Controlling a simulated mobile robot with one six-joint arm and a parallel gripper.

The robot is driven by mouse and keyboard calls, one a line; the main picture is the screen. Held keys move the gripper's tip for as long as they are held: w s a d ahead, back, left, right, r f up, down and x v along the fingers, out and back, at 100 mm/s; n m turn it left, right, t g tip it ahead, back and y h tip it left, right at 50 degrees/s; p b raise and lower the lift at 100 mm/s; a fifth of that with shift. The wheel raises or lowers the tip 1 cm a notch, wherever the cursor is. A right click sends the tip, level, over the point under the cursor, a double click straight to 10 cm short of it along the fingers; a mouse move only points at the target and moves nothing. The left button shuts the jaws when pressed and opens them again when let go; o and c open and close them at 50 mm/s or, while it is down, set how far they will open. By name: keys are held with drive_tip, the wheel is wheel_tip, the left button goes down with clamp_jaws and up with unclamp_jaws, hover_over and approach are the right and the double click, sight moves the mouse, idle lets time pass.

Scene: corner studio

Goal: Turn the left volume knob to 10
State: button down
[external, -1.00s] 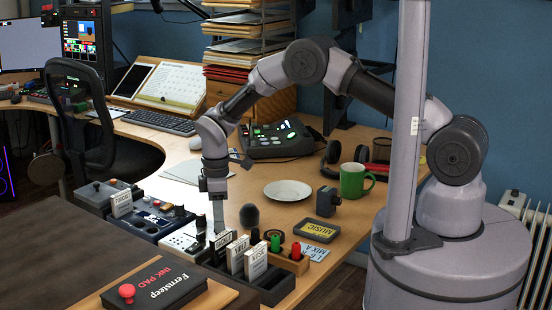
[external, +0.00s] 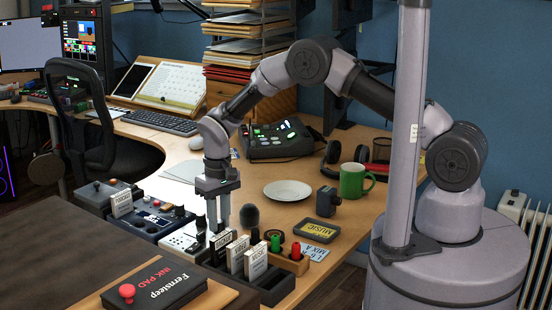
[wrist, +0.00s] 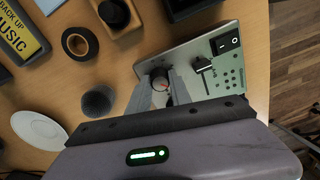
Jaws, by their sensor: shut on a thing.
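My gripper (external: 217,230) points straight down over the light control panel (external: 178,242) at the desk's front edge. The knob sits near one end of the silver panel (wrist: 185,50). The fingers cover part of the knob, and any numbers around it are not readable. In the external view the fingers and nearby boxes hide the knob.
A black switch (wrist: 229,43) and a black slider-like control (wrist: 203,65) are on the same panel. Upright labelled cards (external: 237,254) stand close to the gripper. A dark round-topped object (external: 249,215), a white plate (external: 287,190) and a green mug (external: 353,182) stand farther right.

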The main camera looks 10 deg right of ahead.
sight(221, 221)
drive_tip(key=m, duration=0.3)
drive_tip(key=shift+m+b, duration=0.7)
drive_tip(key=shift+m, duration=1.4)
drive_tip(key=c, duration=1.2)
unclamp_jaws()
drive_tip(key=shift+o, duration=0.2)
wheel_tip(221, 221, up, 18)
drive_tip(key=p, duration=0.6)
drive_tip(key=shift+d+f, duration=0.25)
